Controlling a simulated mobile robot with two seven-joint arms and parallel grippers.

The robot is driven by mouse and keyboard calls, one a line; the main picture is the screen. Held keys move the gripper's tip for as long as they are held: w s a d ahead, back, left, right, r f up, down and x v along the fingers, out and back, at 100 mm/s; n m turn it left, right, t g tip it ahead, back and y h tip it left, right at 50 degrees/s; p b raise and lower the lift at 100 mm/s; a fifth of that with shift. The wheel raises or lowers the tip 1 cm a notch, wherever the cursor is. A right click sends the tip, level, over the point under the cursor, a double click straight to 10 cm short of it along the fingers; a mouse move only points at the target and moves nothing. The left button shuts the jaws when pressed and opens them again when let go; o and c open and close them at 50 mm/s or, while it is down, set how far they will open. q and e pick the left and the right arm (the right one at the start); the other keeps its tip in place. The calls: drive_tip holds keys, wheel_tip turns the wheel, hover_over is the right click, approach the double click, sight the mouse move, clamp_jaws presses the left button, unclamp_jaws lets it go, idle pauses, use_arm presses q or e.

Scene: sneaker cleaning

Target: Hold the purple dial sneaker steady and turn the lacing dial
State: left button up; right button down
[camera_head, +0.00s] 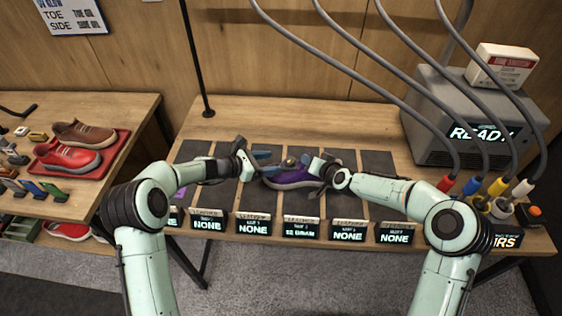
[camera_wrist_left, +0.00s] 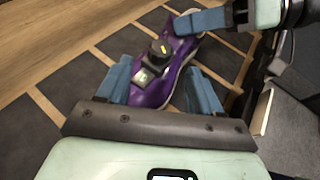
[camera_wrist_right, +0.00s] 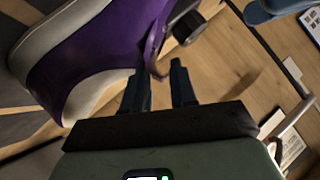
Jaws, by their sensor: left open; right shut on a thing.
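The purple sneaker (camera_head: 290,182) with a pale sole lies on a dark mat in the middle of the bench. Its dark lacing dial (camera_wrist_left: 160,50) with a yellow mark stands up from the top, beside a small pale-faced block (camera_wrist_left: 146,77). My left gripper (camera_head: 264,161) is open at the left end of the shoe. In the left wrist view, its blue fingers stand on either side of the shoe, short of the dial. My right gripper (camera_head: 322,168) is shut on the shoe's collar edge at the right end; the purple edge (camera_wrist_right: 154,50) runs down between its fingers.
A row of small display signs (camera_head: 300,230) stands along the bench's front edge. A grey machine (camera_head: 440,120) with hanging hoses and coloured nozzles stands at right. A side table at left holds a red tray (camera_head: 112,150) with other shoes. A thin black post (camera_head: 195,60) rises behind.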

sight(286, 162)
use_arm(q)
drive_tip(key=v, duration=0.5)
drive_tip(key=shift+m+g, duration=0.3)
drive_tip(key=shift+m, duration=0.1)
drive_tip(key=x, duration=1.1)
drive_tip(key=shift+w+f, duration=0.25)
drive_tip(key=shift+w, duration=0.05)
drive_tip(key=c, duration=1.1)
